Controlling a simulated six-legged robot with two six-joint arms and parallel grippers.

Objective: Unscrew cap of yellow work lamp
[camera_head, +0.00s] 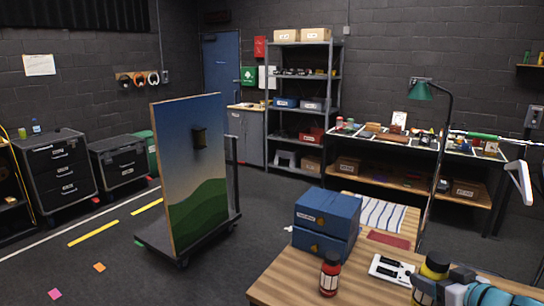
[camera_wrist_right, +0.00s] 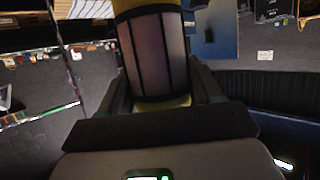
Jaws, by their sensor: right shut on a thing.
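The yellow work lamp (camera_head: 433,269) is at the lower right of the head view, with a black cap (camera_head: 438,258) on top. My right gripper (camera_head: 428,289) is shut on the lamp from the right, below its yellow upper part. In the right wrist view the lamp (camera_wrist_right: 154,55) stands between the two dark fingers of my right gripper (camera_wrist_right: 162,85). Its pale panels, dark bars and yellow bands show there; the cap is out of that view. Whether the lamp touches the table is hidden. My left gripper is not in view.
The table's front left is clear.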

